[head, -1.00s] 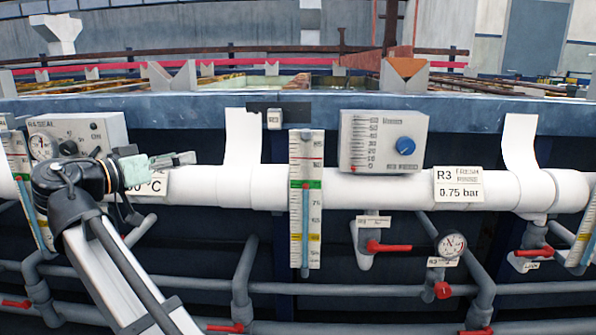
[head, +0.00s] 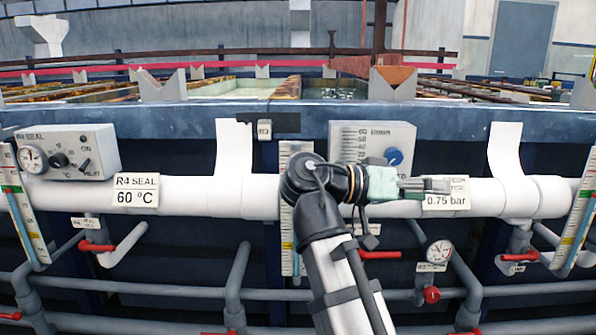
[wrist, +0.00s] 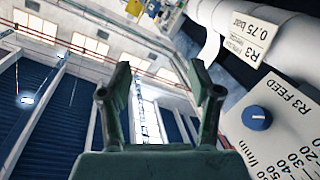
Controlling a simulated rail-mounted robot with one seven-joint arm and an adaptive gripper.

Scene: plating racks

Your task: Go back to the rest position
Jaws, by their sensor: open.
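My gripper (head: 440,187) is at the end of my arm, right of centre in the head view, pointing right in front of the white pipe and partly covering the 0.75 bar label (head: 447,202). In the wrist view its two fingers (wrist: 160,100) stand apart with nothing between them. The gauge panel with a blue knob (head: 372,145) is just behind and above my gripper. The knob also shows in the wrist view (wrist: 257,118). My arm hides part of the thermometer strip (head: 291,262).
The white pipe (head: 190,192) runs across the tank front. The R4 SEAL control box (head: 68,151) is at the left. Red-handled valves (head: 97,247), a round gauge (head: 439,250) and grey pipes (head: 130,291) sit lower down. Racks and tanks lie behind the blue-grey ledge (head: 500,118).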

